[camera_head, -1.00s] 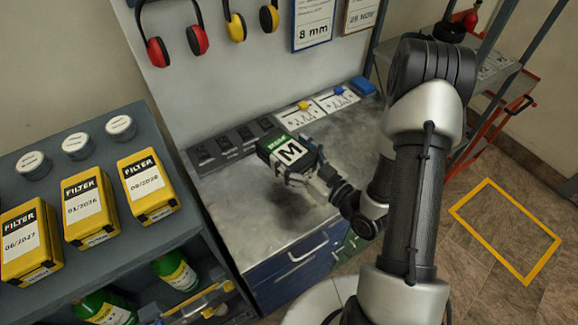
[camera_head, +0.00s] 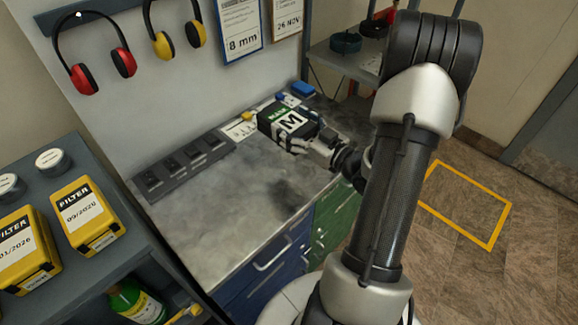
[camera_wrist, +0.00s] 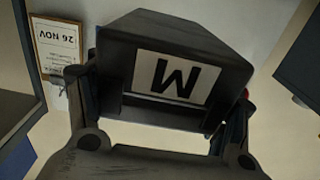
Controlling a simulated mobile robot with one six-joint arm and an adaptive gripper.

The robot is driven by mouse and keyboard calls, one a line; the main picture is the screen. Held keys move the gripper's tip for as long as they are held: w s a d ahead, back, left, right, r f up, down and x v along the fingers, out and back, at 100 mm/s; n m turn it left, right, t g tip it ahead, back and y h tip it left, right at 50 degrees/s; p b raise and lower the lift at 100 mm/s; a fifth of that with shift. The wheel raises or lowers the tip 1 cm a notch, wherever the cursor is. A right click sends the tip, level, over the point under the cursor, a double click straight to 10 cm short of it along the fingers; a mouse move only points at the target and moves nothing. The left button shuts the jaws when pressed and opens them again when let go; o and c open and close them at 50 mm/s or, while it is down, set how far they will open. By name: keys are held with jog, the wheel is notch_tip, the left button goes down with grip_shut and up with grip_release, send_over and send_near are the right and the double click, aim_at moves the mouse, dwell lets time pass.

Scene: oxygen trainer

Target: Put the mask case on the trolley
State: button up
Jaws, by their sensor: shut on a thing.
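The mask case (camera_head: 281,122) is a dark box with a green label strip and a white label marked "M". My gripper (camera_head: 305,138) is shut on it and holds it above the workbench top (camera_head: 215,215), near the bench's right part. In the wrist view the case (camera_wrist: 225,62) fills the middle, its "M" label upside down, between the fingers of my gripper (camera_wrist: 160,115). I cannot make out a trolley for certain in these frames.
A row of dark holders (camera_head: 183,165) lies along the bench back. A shelf unit with yellow filter boxes (camera_head: 88,215) stands at left. A metal rack (camera_head: 345,62) stands beyond the bench. A yellow floor outline (camera_head: 465,205) encloses bare floor at right.

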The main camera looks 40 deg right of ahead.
notch_tip(320, 180, down, 15)
jog(key=b, duration=0.4)
jog(key=shift+f+b, duration=0.1)
jog(key=shift+b, duration=0.2)
jog(key=o, duration=1)
jog(key=shift+f, duration=0.15)
jog(key=o, duration=0.4)
jog(key=shift+o, duration=0.2)
